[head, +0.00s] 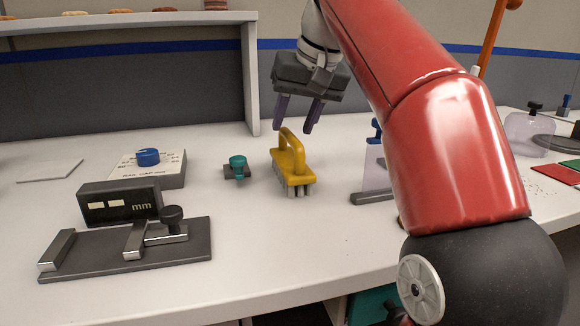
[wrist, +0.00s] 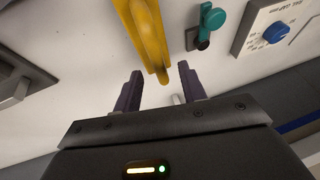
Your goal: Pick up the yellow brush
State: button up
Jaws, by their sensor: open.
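The yellow brush (head: 292,164) stands on the white table in the head view, bristles down, with its arched handle on top. It also shows in the wrist view (wrist: 146,35), reaching from the top edge down toward the space between the fingers. My gripper (head: 297,128) is open and empty, above the brush and slightly behind it in the head view. Its two purple fingers point down and stand apart. In the wrist view my gripper (wrist: 161,90) has its fingers on either side of the line of the handle. The fingers do not appear to touch the brush.
A teal-knobbed piece (head: 237,167) stands just left of the brush. A box with a blue knob (head: 148,158) and a gauge marked mm (head: 120,205) are farther left. A clear panel on a dark base (head: 374,196) stands to the right. The table in front of the brush is clear.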

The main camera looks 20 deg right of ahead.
aim_at(291, 133)
jog(key=x, duration=0.4)
jog(key=shift+s+f, duration=0.15)
jog(key=shift+c, duration=0.2)
grip_shut()
